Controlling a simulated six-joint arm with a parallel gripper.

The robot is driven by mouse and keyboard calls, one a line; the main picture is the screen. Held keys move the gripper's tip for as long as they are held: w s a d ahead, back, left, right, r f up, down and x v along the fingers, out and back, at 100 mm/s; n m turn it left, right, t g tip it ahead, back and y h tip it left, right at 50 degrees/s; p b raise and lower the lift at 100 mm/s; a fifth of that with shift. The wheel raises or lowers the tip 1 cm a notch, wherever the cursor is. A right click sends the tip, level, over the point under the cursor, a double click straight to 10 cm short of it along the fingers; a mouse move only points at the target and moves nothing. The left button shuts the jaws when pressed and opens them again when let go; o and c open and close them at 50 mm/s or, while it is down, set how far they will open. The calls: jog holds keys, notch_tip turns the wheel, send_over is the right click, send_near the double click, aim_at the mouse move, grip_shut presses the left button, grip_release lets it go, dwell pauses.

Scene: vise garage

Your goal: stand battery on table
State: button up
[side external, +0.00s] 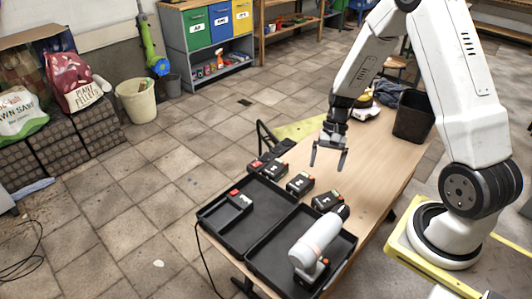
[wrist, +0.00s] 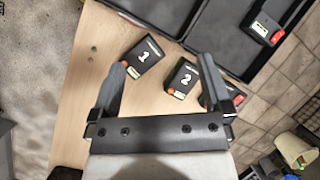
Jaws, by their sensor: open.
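My gripper (side external: 328,158) is open and empty above the table, behind the open black case. In the wrist view its spread fingers (wrist: 157,64) frame bare wood and part of the batteries. Battery 1 (wrist: 144,56) and battery 2 (wrist: 181,78), black with white numbers facing up, rest on the table (side external: 365,150). A third battery (wrist: 209,94) is partly hidden by the right finger. In the side view, black batteries (side external: 326,201), (side external: 300,184) and (side external: 272,172) stand in a row beside the case. Another battery (side external: 240,200) lies in the case's left half.
The open black case (side external: 207,219) fills the table's near end, with a white drill (side external: 314,243) in its right half. A black bin (side external: 412,116) stands at the table's far end. The table's middle is mostly clear.

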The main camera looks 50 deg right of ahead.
jog(key=s+a+r+n+t+h, duration=0.4)
jog(key=a+r+n, duration=0.6)
jog(key=a, duration=0.2)
jog(key=shift+n+h, duration=0.3)
